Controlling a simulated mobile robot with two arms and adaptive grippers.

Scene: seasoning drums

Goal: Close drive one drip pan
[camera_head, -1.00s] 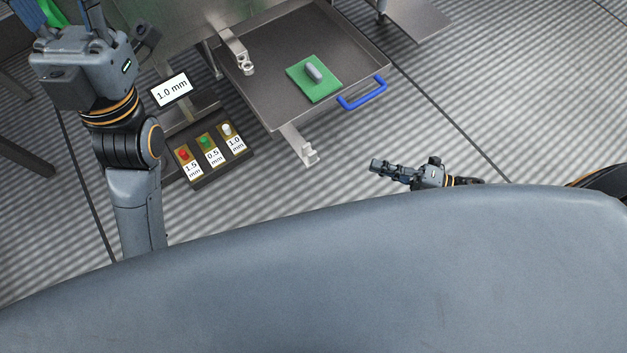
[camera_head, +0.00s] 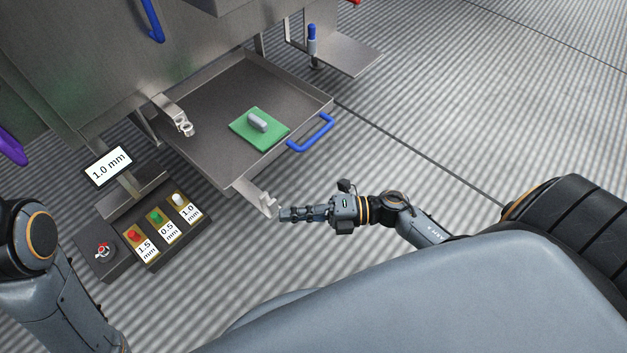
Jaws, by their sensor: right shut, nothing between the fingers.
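The drip pan (camera_head: 205,152) is a grey metal tray pulled out from under the machine. A blue handle (camera_head: 312,133) is fixed to its right front side. A green cloth (camera_head: 271,139) with a grey object (camera_head: 257,121) on it lies in the pan. My right gripper (camera_head: 284,214) is shut and empty, pointing left. It is in front of the pan, below the handle in the picture and apart from it, close to a metal bracket (camera_head: 262,197) at the pan's front corner. My left arm shows at the lower left, but its gripper is out of view.
A control box with red, green and white buttons (camera_head: 156,217) stands left of the pan, beside a screen reading 1.0 mm (camera_head: 108,167). A metal plate (camera_head: 347,55) sticks out at the back right. The striped floor right of the pan is clear.

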